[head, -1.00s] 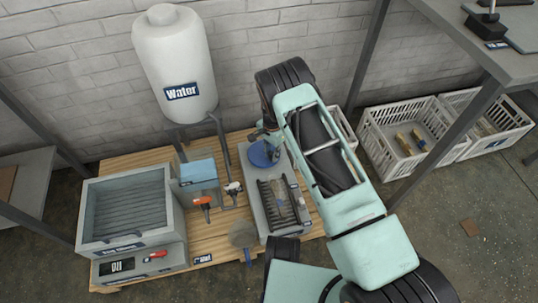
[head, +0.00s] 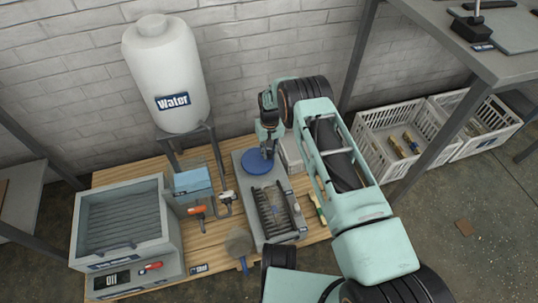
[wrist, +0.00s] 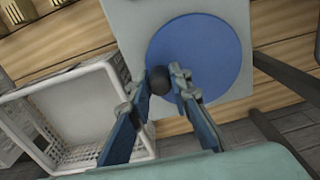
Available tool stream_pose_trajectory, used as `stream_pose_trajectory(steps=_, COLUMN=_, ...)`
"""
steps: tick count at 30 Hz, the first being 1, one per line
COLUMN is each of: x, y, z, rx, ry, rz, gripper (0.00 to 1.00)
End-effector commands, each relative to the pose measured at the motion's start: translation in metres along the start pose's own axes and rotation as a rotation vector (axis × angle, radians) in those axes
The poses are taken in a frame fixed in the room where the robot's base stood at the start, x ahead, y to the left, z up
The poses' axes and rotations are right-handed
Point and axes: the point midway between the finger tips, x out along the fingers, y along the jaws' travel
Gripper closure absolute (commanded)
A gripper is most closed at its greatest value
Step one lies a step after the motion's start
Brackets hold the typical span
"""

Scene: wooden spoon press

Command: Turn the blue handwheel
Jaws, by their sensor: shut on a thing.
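The blue handwheel (head: 256,166) is a flat blue disc at the back end of the grey press (head: 243,193), seen in the head view. It fills the upper middle of the wrist view (wrist: 205,60). A round black knob (wrist: 158,80) stands near the rim of the disc. My gripper (wrist: 166,78) has its two blue-grey fingers on either side of this knob and is shut on it. In the head view my gripper (head: 268,150) points down at the wheel's back right edge. The fingertips are too small there to make out.
A white crate (wrist: 85,110) stands close beside my gripper in the wrist view. In the head view, the water tank (head: 168,75), a grey bin (head: 122,225) and valves stand left of the press. A metal table leg (head: 440,130) rises at the right.

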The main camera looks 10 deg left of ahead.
Motion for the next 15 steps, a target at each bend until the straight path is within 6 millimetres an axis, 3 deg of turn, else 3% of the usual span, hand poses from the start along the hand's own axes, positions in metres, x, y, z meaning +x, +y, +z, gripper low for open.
stream_pose_trajectory(steps=15, x=0.001, y=-0.001, z=-0.024, rx=-0.487, ry=-0.002, rz=0.0, gripper=1.0)
